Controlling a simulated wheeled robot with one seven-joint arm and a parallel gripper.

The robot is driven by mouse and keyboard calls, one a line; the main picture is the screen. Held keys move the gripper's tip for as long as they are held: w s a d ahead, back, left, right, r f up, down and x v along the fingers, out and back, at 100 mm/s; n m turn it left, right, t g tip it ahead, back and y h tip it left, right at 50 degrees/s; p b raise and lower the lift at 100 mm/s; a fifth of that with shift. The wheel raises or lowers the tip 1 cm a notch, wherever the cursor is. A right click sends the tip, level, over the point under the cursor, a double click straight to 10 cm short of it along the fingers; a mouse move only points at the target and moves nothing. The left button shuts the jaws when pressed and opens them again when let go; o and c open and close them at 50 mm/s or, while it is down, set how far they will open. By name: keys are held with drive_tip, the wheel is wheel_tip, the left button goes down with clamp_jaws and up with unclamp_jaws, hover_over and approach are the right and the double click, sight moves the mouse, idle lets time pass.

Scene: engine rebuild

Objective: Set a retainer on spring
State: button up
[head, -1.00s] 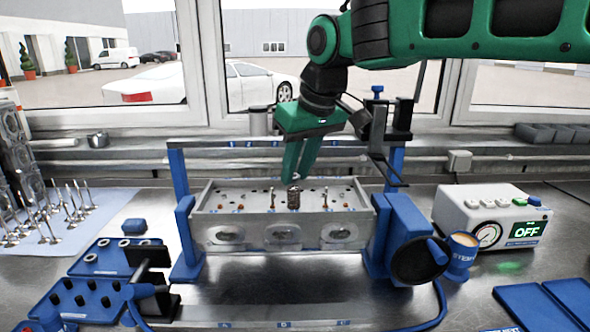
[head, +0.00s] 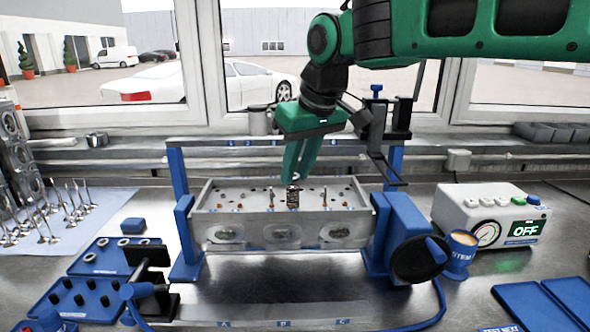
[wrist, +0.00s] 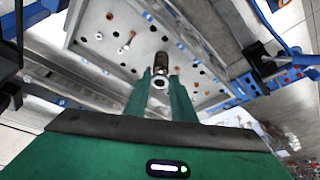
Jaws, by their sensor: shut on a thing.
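My gripper (head: 291,182) is shut on a small silver ring-shaped retainer (wrist: 160,82), which shows between the two green fingertips in the wrist view. The dark coil spring (head: 293,198) stands upright on the grey cylinder head (head: 240,214), and it also shows just beyond the retainer in the wrist view (wrist: 159,62). The fingertips are at the spring's top in the head view. I cannot tell whether the retainer touches the spring. The fingers hide the retainer in the head view.
The head sits in a blue stand (head: 184,235) with a bar behind it. A blue tray of rings (head: 95,264) and a tray of dark parts (head: 62,306) lie at left. Valves stand on a pale mat (head: 90,225). A white gauge box (head: 480,200) reads OFF at right.

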drive_tip(key=shift+f, duration=0.8)
drive_tip(key=o, duration=1.1)
